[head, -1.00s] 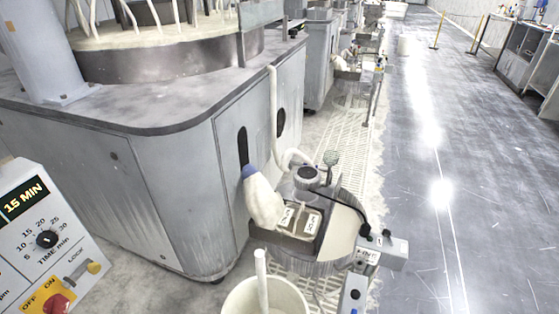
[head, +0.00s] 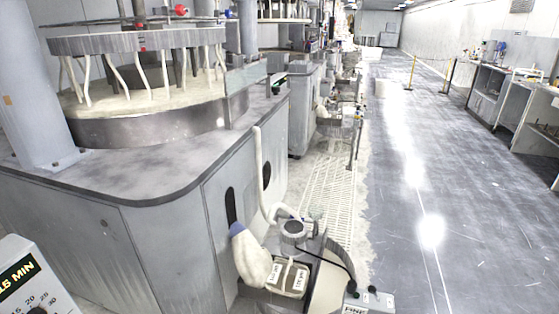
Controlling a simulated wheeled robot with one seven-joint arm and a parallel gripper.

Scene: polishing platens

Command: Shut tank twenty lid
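A round slurry tank (head: 331,284) stands at the bottom of the head view, beside the near polishing machine, and its lower part is cut off by the frame edge. Its top has a dark section with a framed panel (head: 288,279) bearing two small white labels, too small to read. A pale half-round area shows on its right side; I cannot tell whether this is a lid or the tank's inside. No number twenty is readable. A pump motor (head: 293,229) sits on top. My gripper is not in view.
The large polishing machine (head: 150,235) fills the left. A wide grey floor aisle (head: 440,200) is clear on the right.

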